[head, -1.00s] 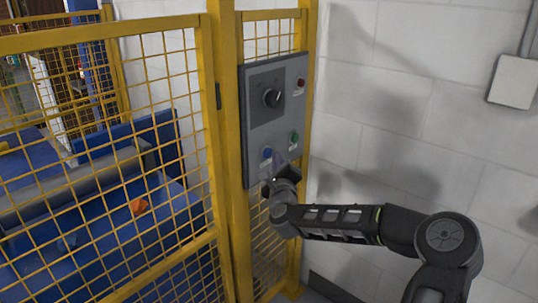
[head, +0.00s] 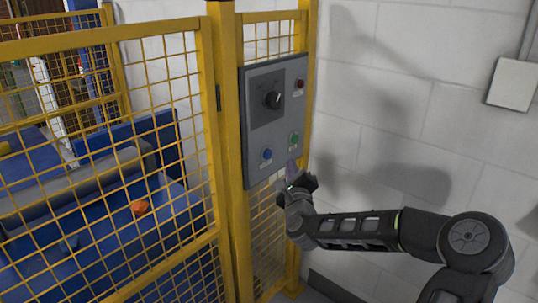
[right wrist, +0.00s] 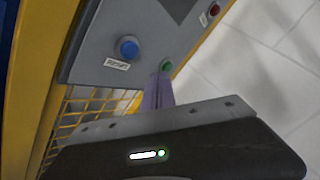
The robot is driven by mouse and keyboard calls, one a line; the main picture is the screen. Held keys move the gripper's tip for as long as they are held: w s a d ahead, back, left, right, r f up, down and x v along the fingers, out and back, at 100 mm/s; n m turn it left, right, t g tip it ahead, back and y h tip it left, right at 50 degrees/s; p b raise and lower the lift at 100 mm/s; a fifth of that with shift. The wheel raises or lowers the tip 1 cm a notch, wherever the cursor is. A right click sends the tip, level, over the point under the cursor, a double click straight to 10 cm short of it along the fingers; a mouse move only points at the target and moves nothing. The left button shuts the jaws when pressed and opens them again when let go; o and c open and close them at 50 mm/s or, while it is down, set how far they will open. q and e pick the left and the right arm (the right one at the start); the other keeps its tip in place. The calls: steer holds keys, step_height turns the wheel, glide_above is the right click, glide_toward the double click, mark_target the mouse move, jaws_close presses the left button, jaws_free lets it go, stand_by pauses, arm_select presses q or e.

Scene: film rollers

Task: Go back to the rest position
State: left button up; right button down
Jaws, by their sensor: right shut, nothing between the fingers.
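My right gripper (head: 293,170) is shut and empty, just below and in front of the lower right part of the grey control panel (head: 257,150). Its fingers point up toward the panel and show as a purplish shape in the right wrist view (right wrist: 158,92), just under the green button (right wrist: 166,66). I cannot tell whether the fingertips touch the panel. My left gripper is not in view.
A yellow mesh fence (head: 110,160) stands left of the panel, its post (head: 229,150) beside it. Behind the mesh is a blue machine with rollers and an orange object (head: 141,207). A white block wall (head: 400,90) with a grey box (head: 512,83) is at right, close to my arm.

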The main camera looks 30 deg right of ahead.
stand_by(0.7)
steer(key=s+a+f+n+g+y+p, duration=0.1)
steer(key=s+a+f+n+g+y, duration=0.15)
steer(key=a+f+n, duration=0.5)
steer(key=s+a+f+n+g+y, duration=0.15)
steer(key=a+f+n+y, duration=0.3)
steer(key=f, duration=0.55)
steer(key=s+a+f+n+g+y+p, duration=0.1)
steer(key=s+a+f+n+g+y, duration=0.15)
steer(key=a+f+n, duration=0.4)
steer(key=s+a+f+n+g+y+p, duration=0.1)
steer(key=s+a+f+n+g+y, duration=0.35)
steer(key=s+a+f, duration=0.95)
steer(key=s+a+f+n+g+p, duration=0.1)
steer(key=s+a+n+g, duration=0.3)
steer(key=s, duration=1)
steer(key=a+n+p, duration=0.1)
steer(key=a+n, duration=0.2)
steer(key=a, duration=0.1)
steer(key=shift+a+g+h, duration=0.3)
steer(key=shift+a+g, duration=0.1)
